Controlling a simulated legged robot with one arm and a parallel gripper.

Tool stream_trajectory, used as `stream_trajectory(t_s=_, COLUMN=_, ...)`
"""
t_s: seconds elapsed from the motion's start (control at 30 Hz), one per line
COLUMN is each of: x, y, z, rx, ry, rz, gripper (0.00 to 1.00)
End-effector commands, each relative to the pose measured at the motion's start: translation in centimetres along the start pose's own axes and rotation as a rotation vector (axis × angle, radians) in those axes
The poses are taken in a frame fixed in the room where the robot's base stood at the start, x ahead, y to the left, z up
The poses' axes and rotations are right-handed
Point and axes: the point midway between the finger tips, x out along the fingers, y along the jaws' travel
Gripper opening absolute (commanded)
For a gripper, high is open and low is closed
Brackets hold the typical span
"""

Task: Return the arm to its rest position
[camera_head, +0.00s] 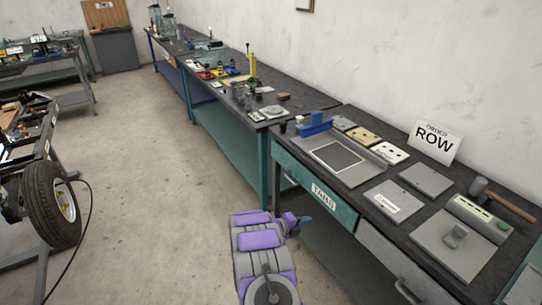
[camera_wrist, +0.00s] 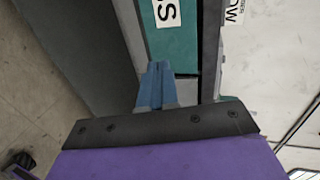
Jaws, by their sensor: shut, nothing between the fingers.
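My arm, grey with purple panels, is folded low at the bottom centre of the head view. My gripper (camera_head: 305,220) is at its end, close in front of the teal drawer front. In the wrist view, the blue fingers of my gripper (camera_wrist: 157,68) lie together, shut and empty. They point toward the workbench front, and I see no contact with it. The bench and its sign look turned sideways in that view. Most of the gripper's body is hidden behind the arm in the head view.
A dark-topped workbench (camera_head: 345,189) stands right of my arm, carrying plates, a blue block (camera_head: 314,124), a hammer (camera_head: 508,205) and a "ROW" sign (camera_head: 435,142). Another bench (camera_head: 228,136) continues behind it. A wheel (camera_head: 52,204) is at left. The concrete floor (camera_head: 150,170) between is clear.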

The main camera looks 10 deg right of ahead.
Motion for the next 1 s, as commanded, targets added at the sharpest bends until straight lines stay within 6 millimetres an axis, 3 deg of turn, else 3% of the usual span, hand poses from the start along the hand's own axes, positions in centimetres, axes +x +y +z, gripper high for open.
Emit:
stream_trajectory(t_s=0.17, x=0.1, y=-0.5, z=1.0, rx=-0.01, ry=-0.042, rz=0.038, gripper=0.0)
stream_trajectory(t_s=0.27, x=-1.1, y=-1.5, z=3.5, rx=-0.036, ry=-0.136, rz=0.102, gripper=0.0)
stream_trajectory(t_s=0.37, x=-3.5, y=-3.0, z=6.7, rx=-0.083, ry=-0.269, rz=0.173, gripper=0.0)
stream_trajectory(t_s=0.5, x=-8.6, y=-5.2, z=10.8, rx=-0.173, ry=-0.476, rz=0.252, gripper=0.0)
stream_trajectory(t_s=0.7, x=-16.4, y=-8.9, z=14.2, rx=-0.326, ry=-0.768, rz=0.318, gripper=0.0)
stream_trajectory(t_s=0.87, x=-22.4, y=-12.1, z=14.3, rx=-0.466, ry=-0.996, rz=0.342, gripper=0.0)
stream_trajectory(t_s=1.0, x=-27.3, y=-14.6, z=12.7, rx=-0.608, ry=-1.183, rz=0.342, gripper=0.0)
